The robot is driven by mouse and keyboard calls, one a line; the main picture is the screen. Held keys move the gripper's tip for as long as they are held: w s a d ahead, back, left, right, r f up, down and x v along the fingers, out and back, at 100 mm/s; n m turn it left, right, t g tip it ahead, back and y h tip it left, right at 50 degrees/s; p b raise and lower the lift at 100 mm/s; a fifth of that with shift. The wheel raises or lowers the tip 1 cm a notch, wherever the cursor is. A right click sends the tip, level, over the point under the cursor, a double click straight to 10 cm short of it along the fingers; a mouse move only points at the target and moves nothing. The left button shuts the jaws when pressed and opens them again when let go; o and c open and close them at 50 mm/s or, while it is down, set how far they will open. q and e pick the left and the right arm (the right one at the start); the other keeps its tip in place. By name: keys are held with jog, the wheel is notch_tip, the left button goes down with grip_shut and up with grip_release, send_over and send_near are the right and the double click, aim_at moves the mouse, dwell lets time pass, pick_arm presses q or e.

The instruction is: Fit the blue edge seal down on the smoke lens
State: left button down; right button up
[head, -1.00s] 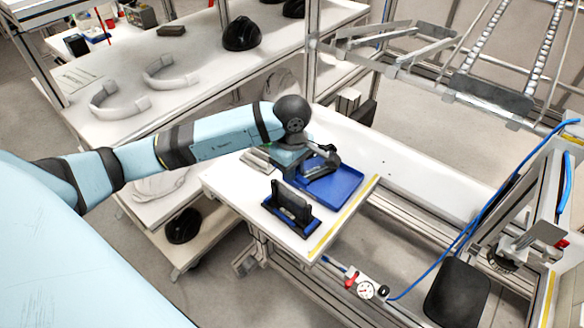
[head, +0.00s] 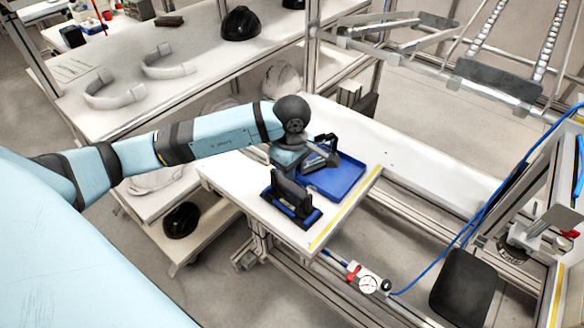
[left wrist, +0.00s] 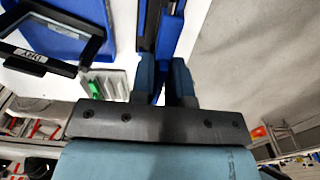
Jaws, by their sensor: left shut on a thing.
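My left gripper (head: 284,168) is above the left end of the small white table, just behind a dark upright panel that looks like the smoke lens (head: 291,188). The panel stands in a blue and black holder (head: 309,220). In the left wrist view my left gripper (left wrist: 164,72) is shut on a narrow blue strip, the blue edge seal (left wrist: 168,38). A dark edge, probably the lens (left wrist: 148,25), runs close beside the strip. Whether the seal touches the lens cannot be told. In the head view the fingers and seal are largely hidden. My right gripper is not in view.
The tray (left wrist: 60,35) and labelled frame (left wrist: 55,58) also show in the left wrist view. The table's right part (head: 420,165) is clear.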

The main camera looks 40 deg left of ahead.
pick_arm(q)
jog(key=shift+b, duration=0.3)
jog(key=shift+b, duration=0.55)
dwell(1.1)
jog(key=shift+f+b, duration=1.15)
jog(key=shift+f, duration=0.2)
jog(key=c, duration=1)
grip_release()
jog(key=shift+c, duration=0.2)
jog(key=shift+r, duration=0.25)
notch_tip(320, 180, up, 14)
jog(key=shift+f, duration=0.25)
